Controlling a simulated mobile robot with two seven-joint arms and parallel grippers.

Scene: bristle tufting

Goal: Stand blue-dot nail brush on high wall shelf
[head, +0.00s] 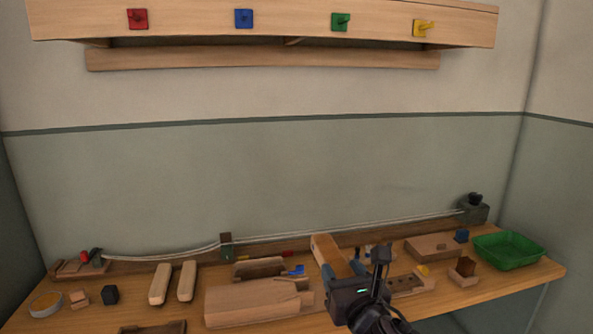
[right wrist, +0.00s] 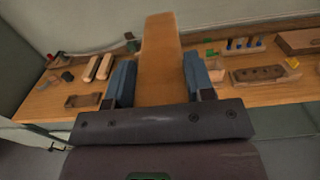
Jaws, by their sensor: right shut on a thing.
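My right gripper (head: 343,270) is over the workbench, right of the middle in the head view. Its blue fingers are shut on a long wooden brush block (head: 324,248). In the right wrist view, the block (right wrist: 160,62) stands out between the two fingers (right wrist: 158,85), its plain wooden face toward the camera. No blue dot or bristles show on it from here. The high wall shelf (head: 300,26) runs across the top of the head view, well above the gripper. Its top surface is hidden. My left gripper is not in view.
The bench holds two pale brush blocks (head: 160,284), a wooden board (head: 255,303) and a green tray (head: 509,251). The wall between bench and shelf is clear.

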